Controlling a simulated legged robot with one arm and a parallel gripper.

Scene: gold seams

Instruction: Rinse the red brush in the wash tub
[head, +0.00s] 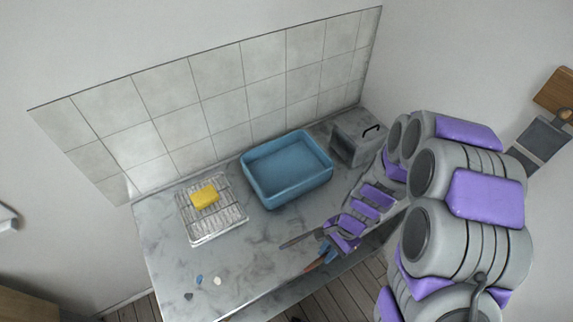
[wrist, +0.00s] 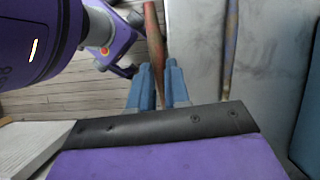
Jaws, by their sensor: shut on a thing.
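The blue wash tub (head: 271,201) stands at the back of the marble counter; a blue edge at the right of the wrist view (wrist: 309,125) appears to be part of it. My gripper (head: 327,252) is low at the counter's front edge, to the right of and nearer than the tub. In the wrist view its two blue fingers (wrist: 160,82) are shut on the red brush (wrist: 152,35), whose reddish shaft sticks out beyond them. The red brush also shows in the head view (head: 315,265), at the front edge, outside the tub. Its bristles are not clear.
A second thin brush (wrist: 230,45) lies on the counter beside the held one. A wire rack (head: 228,217) with a yellow sponge (head: 204,195) is left of the tub. A grey box (head: 357,148) is right of it. Small pebble-like pieces (head: 199,280) lie front left.

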